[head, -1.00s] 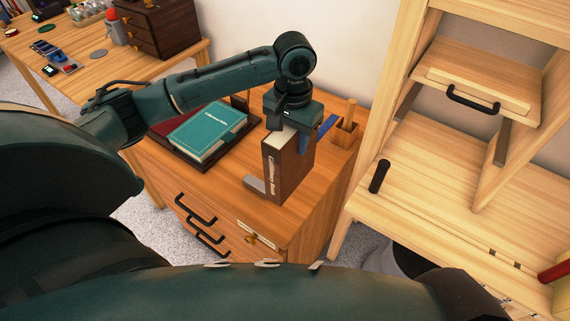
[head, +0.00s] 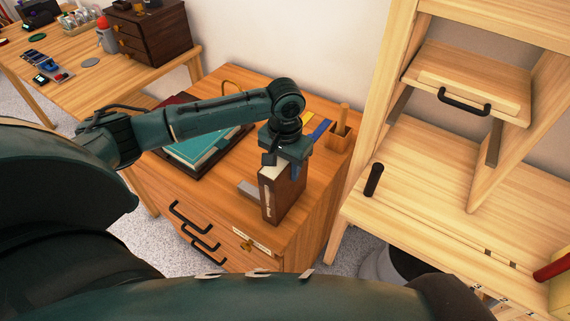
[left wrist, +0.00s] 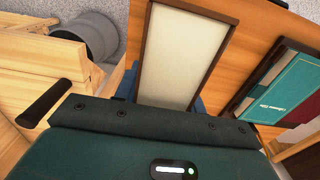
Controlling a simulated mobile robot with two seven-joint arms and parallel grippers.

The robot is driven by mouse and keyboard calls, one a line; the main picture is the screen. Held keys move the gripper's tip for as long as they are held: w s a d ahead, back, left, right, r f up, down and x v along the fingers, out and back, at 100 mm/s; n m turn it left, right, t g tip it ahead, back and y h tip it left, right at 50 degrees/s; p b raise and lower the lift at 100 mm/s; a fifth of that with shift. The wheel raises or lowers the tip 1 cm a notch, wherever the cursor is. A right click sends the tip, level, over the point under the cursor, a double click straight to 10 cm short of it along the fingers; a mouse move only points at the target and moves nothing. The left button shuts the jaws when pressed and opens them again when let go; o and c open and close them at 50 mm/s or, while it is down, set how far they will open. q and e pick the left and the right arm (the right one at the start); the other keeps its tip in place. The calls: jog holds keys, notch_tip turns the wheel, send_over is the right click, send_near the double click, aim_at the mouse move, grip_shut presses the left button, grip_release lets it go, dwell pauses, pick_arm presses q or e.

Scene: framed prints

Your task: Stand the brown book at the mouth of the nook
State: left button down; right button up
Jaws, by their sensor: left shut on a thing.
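The brown book (head: 283,198) is upright over the front part of the orange-brown drawer cabinet (head: 314,216). My left gripper (head: 285,165) is shut on the top of it from above. Whether the book's lower edge touches the cabinet top, I cannot tell. In the left wrist view the book (left wrist: 185,52) shows its pale page edges framed by dark covers, right in front of the gripper. A grey bookend-like piece (head: 249,189) lies just left of the book. I cannot tell for certain which opening is the nook. My right gripper is not in view.
A teal book (head: 200,150) lies on a dark tray behind my left arm. A wooden pen holder (head: 340,133) stands at the cabinet's back right. A light wooden desk (head: 430,190) with an upper drawer (head: 470,85) is on the right; a grey bin (left wrist: 90,35) stands below.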

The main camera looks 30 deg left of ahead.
pick_arm(q)
jog(key=c, duration=0.8)
grip_release()
jog(key=shift+c, duration=0.2)
